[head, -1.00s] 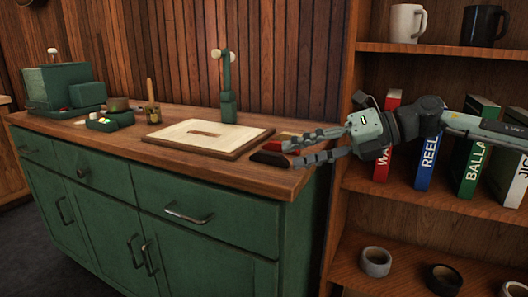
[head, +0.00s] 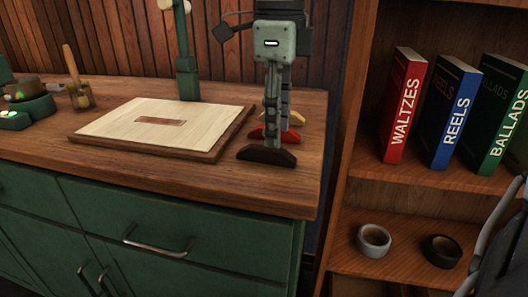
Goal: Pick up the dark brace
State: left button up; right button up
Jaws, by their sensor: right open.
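The dark brace (head: 266,155), a small flat-bottomed dark piece, lies near the front right of the wooden worktop. My right gripper (head: 276,136) points straight down over it, its fingers seen nearly edge-on. The jaws are open. The near fingertip meets the brace's upper edge in the picture; I cannot tell whether it touches or whether the fingers straddle the brace. A red brace (head: 287,136) and a yellow brace (head: 294,117) lie just behind, partly hidden by the fingers. My left gripper is not in view.
A pale wooden panel on a board (head: 216,150) lies left of the braces. A green stand (head: 187,80) rises behind it. A jar with a brush (head: 80,95) stands further left. A shelf with upright books (head: 404,110) and two rings (head: 374,240) is at right.

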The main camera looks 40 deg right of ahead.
aim_at(276, 150)
jog(key=f, duration=0.4)
jog(key=shift+s+a+f, duration=0.15)
jog(key=shift+s+f, duration=0.05)
jog(key=shift+r, duration=0.1)
grip_shut()
